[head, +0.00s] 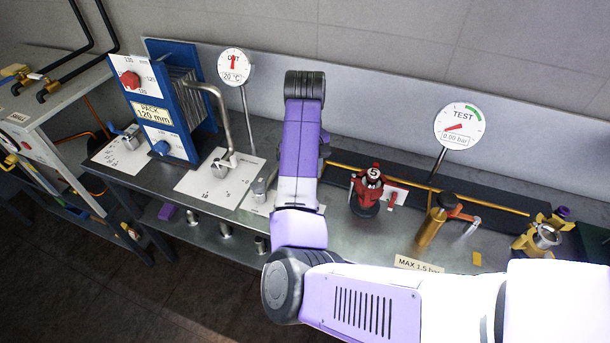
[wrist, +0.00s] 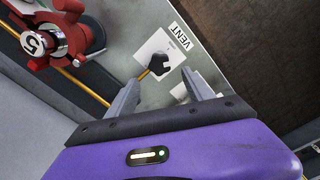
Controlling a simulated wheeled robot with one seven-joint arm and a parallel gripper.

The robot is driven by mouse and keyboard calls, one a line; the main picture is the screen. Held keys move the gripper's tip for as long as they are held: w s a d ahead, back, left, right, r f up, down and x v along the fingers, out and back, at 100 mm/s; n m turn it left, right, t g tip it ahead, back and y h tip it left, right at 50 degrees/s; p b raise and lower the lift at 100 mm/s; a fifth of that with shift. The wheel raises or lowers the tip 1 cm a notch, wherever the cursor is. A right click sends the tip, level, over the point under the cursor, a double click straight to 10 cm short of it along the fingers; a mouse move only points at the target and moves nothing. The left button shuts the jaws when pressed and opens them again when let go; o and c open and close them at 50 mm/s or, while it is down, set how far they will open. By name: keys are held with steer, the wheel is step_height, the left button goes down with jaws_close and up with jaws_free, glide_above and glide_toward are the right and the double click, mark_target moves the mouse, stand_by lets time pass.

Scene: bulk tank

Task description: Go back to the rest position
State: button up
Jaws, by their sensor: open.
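My gripper (wrist: 161,77) shows in the wrist view with its two grey fingers apart and nothing between them. A black knob with a brass stem (wrist: 159,64) on a white plate lies just beyond the fingertips, beside a VENT label (wrist: 187,40). I cannot tell how far the fingertips are from it. In the head view my purple and white arm reaches over the bench, and the gripper is hidden behind it.
A red fitting marked 5 (head: 367,190) stands right of my arm and also shows in the wrist view (wrist: 62,40). A blue plate pack (head: 180,110), an OUT gauge (head: 234,66), a TEST gauge (head: 459,127) and a brass cylinder (head: 431,226) stand on the steel bench.

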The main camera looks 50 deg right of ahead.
stand_by(0.5)
steer(key=w+d+r+m+t+h+b, duration=0.1)
steer(key=w+d+r+t+h, duration=0.6)
steer(key=d+r+t+h, duration=0.35)
steer(key=s+a+f+n+t+y+b, duration=0.2)
steer(key=s+a+n+t+y, duration=0.15)
steer(key=s+a, duration=0.5)
steer(key=s+a+f+n+t+y+b, duration=0.15)
steer(key=s+a+t+y, duration=0.35)
steer(key=a, duration=0.7)
steer(key=s+a+f+g+b, duration=0.1)
steer(key=s+a, duration=0.3)
steer(key=s, duration=0.4)
steer(key=s+a+f+m+g+y+b, duration=0.1)
steer(key=s+a+f, duration=0.2)
steer(key=s, duration=0.5)
steer(key=s+a+f+m+g+y+b, duration=0.1)
steer(key=s+a+f, duration=0.3)
steer(key=s, duration=0.4)
steer(key=shift+s+a+g, duration=0.3)
steer(key=shift+s+g, duration=0.05)
steer(key=shift+g, duration=0.25)
